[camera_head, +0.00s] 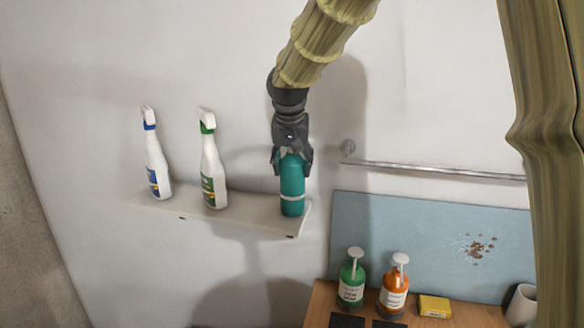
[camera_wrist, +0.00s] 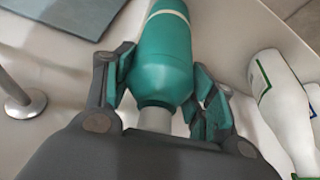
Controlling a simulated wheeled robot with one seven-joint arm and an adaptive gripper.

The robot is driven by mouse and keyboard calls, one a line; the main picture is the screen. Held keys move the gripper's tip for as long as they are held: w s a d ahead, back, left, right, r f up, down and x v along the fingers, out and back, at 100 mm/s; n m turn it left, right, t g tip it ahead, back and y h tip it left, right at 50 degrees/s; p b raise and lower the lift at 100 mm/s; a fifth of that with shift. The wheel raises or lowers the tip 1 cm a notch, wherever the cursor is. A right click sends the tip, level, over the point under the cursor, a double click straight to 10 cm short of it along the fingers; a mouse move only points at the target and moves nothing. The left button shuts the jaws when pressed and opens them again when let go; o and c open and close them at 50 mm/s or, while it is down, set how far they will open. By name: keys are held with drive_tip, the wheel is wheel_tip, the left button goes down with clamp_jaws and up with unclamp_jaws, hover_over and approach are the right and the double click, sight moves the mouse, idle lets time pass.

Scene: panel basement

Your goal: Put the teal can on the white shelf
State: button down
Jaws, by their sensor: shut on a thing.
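The teal can (camera_head: 292,186) is upright at the right end of the white shelf (camera_head: 245,206), with a pale band around its lower part. My gripper (camera_head: 292,160) is shut on its upper part from above. Its base appears at the level of the shelf top, but I cannot tell whether it touches. In the wrist view, the teal can (camera_wrist: 163,50) lies between the two fingers of my gripper (camera_wrist: 168,92). The white shelf shows behind it there.
Two white spray bottles, one with a blue collar (camera_head: 157,160) and one with a green collar (camera_head: 211,165), stand on the shelf to the left. A metal rail (camera_head: 430,170) is on the wall to the right. Below, a wooden surface (camera_head: 320,302) holds a green pump bottle (camera_head: 352,280) and an orange one (camera_head: 394,288).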

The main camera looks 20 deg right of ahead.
drive_tip(key=shift+s+r, duration=0.1)
drive_tip(key=shift+r, duration=0.05)
drive_tip(key=c, duration=0.5)
unclamp_jaws()
drive_tip(key=shift+f, duration=0.2)
drive_tip(key=shift+r, duration=0.15)
drive_tip(key=p+v, duration=0.2)
drive_tip(key=v, duration=0.9)
drive_tip(key=shift+a+r, duration=0.1)
drive_tip(key=shift+r, duration=0.2)
drive_tip(key=shift+s+r+p, duration=0.1)
drive_tip(key=shift+s+p, duration=0.1)
drive_tip(key=shift+p, duration=0.35)
